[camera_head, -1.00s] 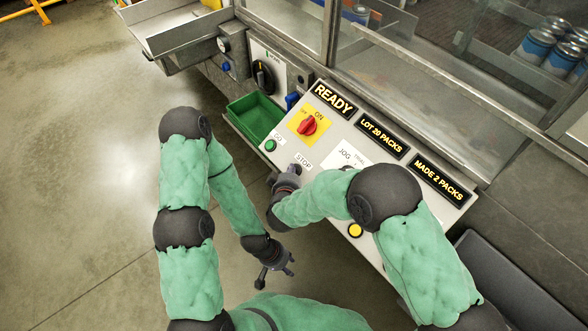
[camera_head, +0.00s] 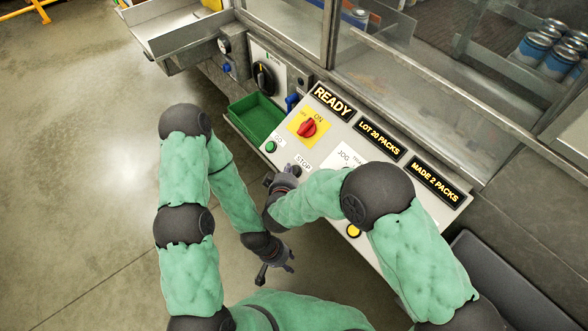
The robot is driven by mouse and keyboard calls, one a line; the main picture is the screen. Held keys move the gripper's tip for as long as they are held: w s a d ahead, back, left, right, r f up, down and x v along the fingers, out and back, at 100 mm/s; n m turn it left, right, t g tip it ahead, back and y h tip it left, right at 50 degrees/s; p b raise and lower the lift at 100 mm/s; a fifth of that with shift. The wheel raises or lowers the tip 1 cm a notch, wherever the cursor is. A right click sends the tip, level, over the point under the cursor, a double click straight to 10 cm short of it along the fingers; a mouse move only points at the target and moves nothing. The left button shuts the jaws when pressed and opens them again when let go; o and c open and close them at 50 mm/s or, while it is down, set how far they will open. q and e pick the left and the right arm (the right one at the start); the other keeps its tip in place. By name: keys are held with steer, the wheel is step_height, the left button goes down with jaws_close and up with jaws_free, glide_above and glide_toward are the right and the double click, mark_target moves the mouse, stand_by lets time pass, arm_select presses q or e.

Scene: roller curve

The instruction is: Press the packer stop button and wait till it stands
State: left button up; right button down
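The sloped control panel (camera_head: 395,178) has a STOP label (camera_head: 303,162). The stop button itself cannot be made out; my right gripper (camera_head: 282,177) is just below that label and covers the panel there. Its fingers are small and dark, so whether they are open or shut, or touch a button, is unclear. My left gripper (camera_head: 275,273) hangs low over the floor, apart from the panel, with its fingers spread and empty. The displays read READY (camera_head: 332,100), LOT 20 PACKS (camera_head: 380,138) and MADE 2 PACKS (camera_head: 436,182).
Glass guarding (camera_head: 420,70) stands behind.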

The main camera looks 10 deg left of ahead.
steer(key=r+p, duration=0.1)
steer(key=s+a+r+p, duration=0.1)
steer(key=r+p, duration=0.1)
steer(key=shift+s+a+r, duration=0.25)
steer(key=shift+s+r, duration=0.1)
steer(key=shift+s, duration=0.05)
steer(key=shift+f, duration=0.1)
